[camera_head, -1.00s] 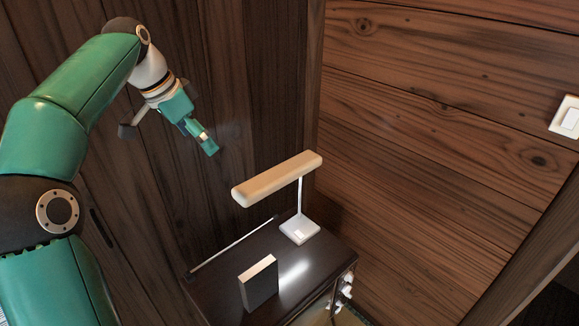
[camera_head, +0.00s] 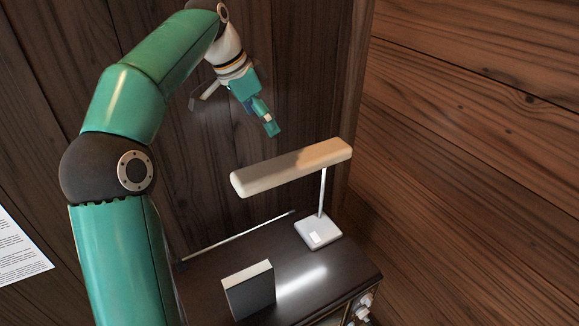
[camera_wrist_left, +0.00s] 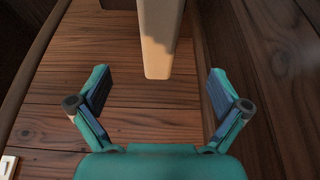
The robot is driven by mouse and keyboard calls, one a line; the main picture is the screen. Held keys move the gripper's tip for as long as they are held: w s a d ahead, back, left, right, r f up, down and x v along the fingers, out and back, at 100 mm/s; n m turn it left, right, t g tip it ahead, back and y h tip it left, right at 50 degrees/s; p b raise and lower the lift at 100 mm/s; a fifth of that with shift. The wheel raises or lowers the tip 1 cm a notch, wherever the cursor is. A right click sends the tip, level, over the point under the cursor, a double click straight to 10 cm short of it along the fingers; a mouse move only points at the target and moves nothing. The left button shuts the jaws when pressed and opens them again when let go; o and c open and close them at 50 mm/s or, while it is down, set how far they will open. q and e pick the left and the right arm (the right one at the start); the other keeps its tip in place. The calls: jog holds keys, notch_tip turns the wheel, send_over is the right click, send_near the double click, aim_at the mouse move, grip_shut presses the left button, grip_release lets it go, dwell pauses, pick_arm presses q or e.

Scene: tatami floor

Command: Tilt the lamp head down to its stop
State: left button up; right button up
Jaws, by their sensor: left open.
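The desk lamp has a long cream lamp head (camera_head: 290,166) on a thin upright post, with a square white base (camera_head: 318,231) on a dark cabinet. The head lies roughly level and throws a bright patch on the cabinet top. My left gripper (camera_head: 271,130) is above the head, apart from it, pointing down. In the left wrist view its two fingers (camera_wrist_left: 157,92) are spread and empty, and the end of the lamp head (camera_wrist_left: 158,45) shows between and beyond them. My right gripper is in neither view.
The dark cabinet (camera_head: 325,270) also bears an upright dark block with a pale top (camera_head: 249,290). A thin pale rod (camera_head: 238,238) runs along its back edge. Wooden walls (camera_head: 470,150) stand close behind and to the right. A printed sheet (camera_head: 18,250) hangs at left.

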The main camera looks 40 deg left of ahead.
aim_at(285, 162)
pick_arm(q)
jog(key=b+x, duration=0.1)
jog(key=x, duration=1.4)
jog(key=shift+d+f, duration=0.1)
